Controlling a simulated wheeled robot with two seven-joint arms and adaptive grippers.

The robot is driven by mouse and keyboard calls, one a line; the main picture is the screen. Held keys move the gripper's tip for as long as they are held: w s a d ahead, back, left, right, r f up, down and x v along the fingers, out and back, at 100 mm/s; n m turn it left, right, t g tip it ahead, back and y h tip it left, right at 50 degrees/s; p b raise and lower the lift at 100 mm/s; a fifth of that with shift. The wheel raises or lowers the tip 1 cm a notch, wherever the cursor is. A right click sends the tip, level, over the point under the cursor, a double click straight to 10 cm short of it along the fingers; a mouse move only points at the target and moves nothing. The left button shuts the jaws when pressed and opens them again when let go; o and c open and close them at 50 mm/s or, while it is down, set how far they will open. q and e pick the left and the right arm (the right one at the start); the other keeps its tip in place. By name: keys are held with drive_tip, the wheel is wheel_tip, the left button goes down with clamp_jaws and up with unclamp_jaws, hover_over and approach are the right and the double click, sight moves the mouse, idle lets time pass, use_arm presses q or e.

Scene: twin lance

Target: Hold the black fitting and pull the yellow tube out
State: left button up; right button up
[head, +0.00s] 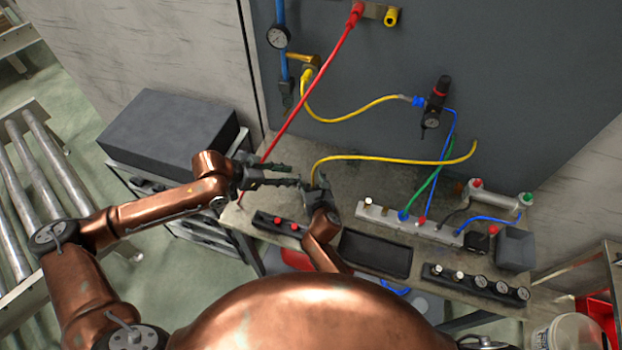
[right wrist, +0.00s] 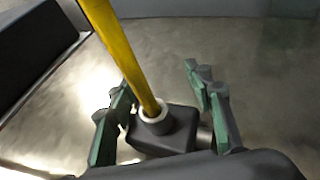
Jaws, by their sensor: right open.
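The black fitting (right wrist: 165,132) is a dark block with a pale collar in the right wrist view. The yellow tube (right wrist: 122,55) goes into this collar. In the head view the yellow tube (head: 400,158) rises near my right gripper and runs right above the bench to a free-looking end. My right gripper (right wrist: 158,84) is open, its green-padded fingers on either side of the fitting; I cannot tell whether they touch it. In the head view my right gripper (head: 318,186) largely hides the fitting. My left gripper (head: 292,175) appears open and empty, just left of it.
A red rod (head: 305,95) slants down from the panel behind the left gripper. Another yellow hose (head: 350,116) hangs at the panel. A grey manifold (head: 385,217) with blue and green hoses stands right. A black tray (head: 375,254) and gauge strip (head: 475,282) lie in front.

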drive_tip(key=c, duration=0.8)
drive_tip(key=shift+c, duration=0.6)
use_arm(q)
drive_tip(key=shift+c, duration=0.3)
